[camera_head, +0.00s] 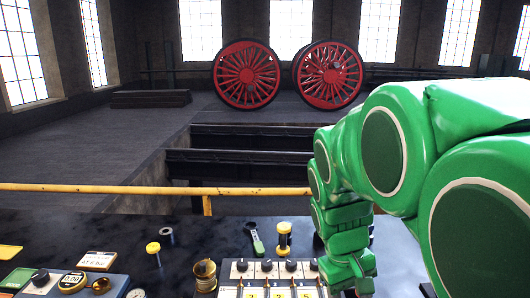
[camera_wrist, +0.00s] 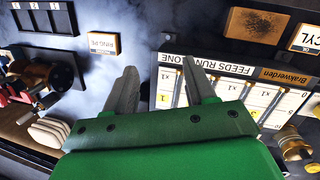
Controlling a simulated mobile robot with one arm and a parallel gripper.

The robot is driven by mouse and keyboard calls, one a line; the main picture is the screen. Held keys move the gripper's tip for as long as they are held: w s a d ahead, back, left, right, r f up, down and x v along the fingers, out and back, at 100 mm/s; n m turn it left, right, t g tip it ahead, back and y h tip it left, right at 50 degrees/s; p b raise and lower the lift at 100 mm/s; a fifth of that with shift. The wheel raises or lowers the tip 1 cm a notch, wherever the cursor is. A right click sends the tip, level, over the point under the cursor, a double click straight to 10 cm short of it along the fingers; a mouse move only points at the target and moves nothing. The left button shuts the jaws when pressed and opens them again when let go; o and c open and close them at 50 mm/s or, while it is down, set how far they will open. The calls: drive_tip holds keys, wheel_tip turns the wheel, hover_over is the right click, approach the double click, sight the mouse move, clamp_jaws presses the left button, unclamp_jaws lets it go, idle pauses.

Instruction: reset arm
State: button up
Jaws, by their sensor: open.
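My green arm reaches in from the right in the head view and bends down over the dark bench (camera_head: 120,232). My gripper (camera_wrist: 160,80) shows in the wrist view with its two grey fingers apart and nothing between them. It is above the bench, in front of a white board marked "FEEDS RUN DONE" (camera_wrist: 225,68). In the head view the fingertips cannot be made out at the lower edge.
A row of black knobs (camera_head: 266,265) stands left of my arm. A green-handled tool (camera_head: 257,243), a yellow-black cylinder (camera_head: 284,238) and a brass fitting (camera_head: 204,275) are nearby. A yellow rail (camera_head: 130,189) runs behind the bench. Red wheels (camera_head: 247,75) stand far back.

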drive_tip(key=s+a+f+m+y, duration=0.1)
drive_tip(key=s+m+y, duration=0.1)
drive_tip(key=s, duration=1.4)
drive_tip(key=shift+s+a+f+m+g, duration=0.2)
drive_tip(key=shift+s+f+m+g, duration=0.1)
drive_tip(key=shift+s+f+m, duration=0.1)
